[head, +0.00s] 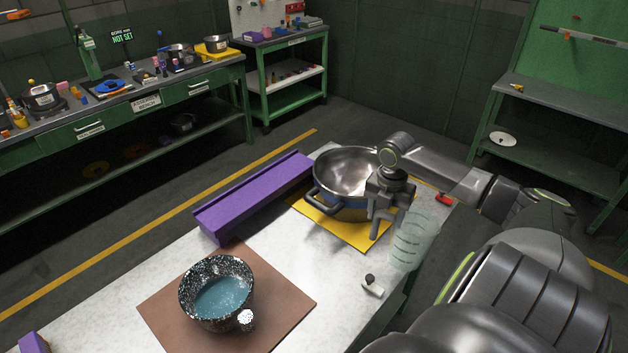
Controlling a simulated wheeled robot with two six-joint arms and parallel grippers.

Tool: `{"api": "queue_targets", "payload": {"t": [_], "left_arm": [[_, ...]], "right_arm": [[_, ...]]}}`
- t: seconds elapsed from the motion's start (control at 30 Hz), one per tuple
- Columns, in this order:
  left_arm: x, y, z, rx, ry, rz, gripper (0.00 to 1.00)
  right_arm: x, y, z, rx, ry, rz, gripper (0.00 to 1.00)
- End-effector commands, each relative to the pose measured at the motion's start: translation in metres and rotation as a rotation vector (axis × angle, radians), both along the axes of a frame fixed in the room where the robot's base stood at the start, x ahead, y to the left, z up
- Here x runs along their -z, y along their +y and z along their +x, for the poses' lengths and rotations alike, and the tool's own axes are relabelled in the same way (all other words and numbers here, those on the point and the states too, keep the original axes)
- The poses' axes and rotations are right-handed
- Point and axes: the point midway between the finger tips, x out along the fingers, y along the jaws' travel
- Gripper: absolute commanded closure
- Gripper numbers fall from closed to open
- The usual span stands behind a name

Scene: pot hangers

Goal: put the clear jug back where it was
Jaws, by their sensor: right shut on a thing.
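The clear jug (412,241) is a pale, see-through ribbed vessel near the right edge of the white table. My right gripper (384,222) comes in from the right, just left of the jug and in front of the metal pot. It is shut on the jug at its left side; the exact grip is hard to make out. I cannot tell whether the jug's base touches the table. My left gripper is not in view.
A large metal pot (345,170) stands on a yellow mat (357,235) behind the gripper. A speckled pot (187,291) with blue liquid stands on a brown mat (291,303). A purple beam (255,195) lies along the table's far edge. A small dark-and-white item (373,289) lies near the right edge.

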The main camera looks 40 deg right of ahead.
Motion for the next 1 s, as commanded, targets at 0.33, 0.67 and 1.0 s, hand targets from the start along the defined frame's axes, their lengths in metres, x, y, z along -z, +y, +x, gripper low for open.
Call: {"api": "queue_targets", "payload": {"t": [0.33,0.67,1.0], "left_arm": [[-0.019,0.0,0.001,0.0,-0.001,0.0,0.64],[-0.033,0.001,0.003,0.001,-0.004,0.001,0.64],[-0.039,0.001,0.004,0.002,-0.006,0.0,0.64]], "right_arm": [[-0.002,0.046,0.076,-0.182,-0.008,0.007,0.87],[-0.019,0.127,0.143,-0.414,-0.006,0.004,0.87],[-0.04,0.183,0.175,-0.564,-0.003,-0.001,0.87]]}}
